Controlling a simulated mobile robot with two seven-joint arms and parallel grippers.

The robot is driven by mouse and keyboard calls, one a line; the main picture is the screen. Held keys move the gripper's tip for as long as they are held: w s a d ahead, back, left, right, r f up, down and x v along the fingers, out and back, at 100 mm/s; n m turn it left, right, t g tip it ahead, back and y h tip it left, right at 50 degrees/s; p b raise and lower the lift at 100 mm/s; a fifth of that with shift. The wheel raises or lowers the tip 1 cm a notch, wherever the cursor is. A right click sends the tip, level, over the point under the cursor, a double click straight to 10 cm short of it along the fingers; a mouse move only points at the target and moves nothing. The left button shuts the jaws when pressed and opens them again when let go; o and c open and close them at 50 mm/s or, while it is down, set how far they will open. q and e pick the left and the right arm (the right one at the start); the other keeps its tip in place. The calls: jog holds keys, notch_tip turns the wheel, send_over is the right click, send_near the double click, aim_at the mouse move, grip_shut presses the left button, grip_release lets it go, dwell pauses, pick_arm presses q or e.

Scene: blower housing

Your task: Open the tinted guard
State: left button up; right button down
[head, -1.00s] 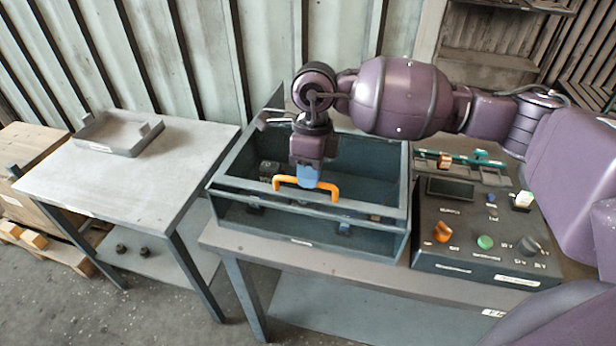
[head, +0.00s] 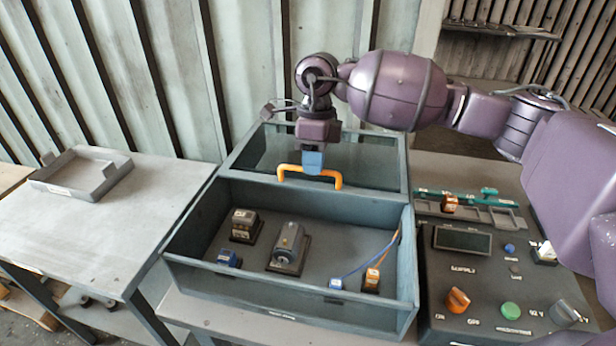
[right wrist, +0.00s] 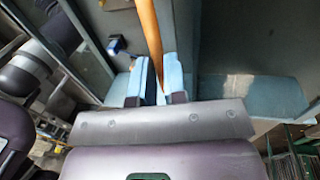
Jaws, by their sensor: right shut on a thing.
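The tinted guard (head: 372,166) is a dark see-through panel in a grey frame, at the back of the grey housing box (head: 290,305). An orange handle (head: 289,169) stands at the guard's front edge. My right gripper (head: 312,163) reaches down from above and is shut on the handle. In the right wrist view its blue fingers (right wrist: 157,78) are on either side of the orange handle bar (right wrist: 149,35). The front of the box lies uncovered, with a motor (head: 289,243), small blocks and blue and orange wires inside. My left gripper is not in view.
A control panel (head: 478,280) with an orange knob, a green button and a display stands right of the box. A grey table (head: 110,215) with a shallow tray (head: 80,178) stands to the left. A ribbed wall is behind.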

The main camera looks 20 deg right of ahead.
jog(key=shift+w+d+f, duration=0.1)
jog(key=shift+w+d, duration=0.4)
jog(key=shift+w, duration=0.25)
jog(key=shift+w+d, duration=0.1)
jog(key=shift+w, duration=0.15)
jog(key=c, duration=1.2)
grip_release()
jog(key=shift+o, duration=0.2)
jog(key=shift+d+r, duration=0.1)
jog(key=shift+r, duration=0.25)
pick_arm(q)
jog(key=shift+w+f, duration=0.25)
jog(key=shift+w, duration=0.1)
pick_arm(e)
notch_tip(320, 180, up, 10)
jog(key=w+d, duration=0.1)
jog(key=shift+w, duration=0.35)
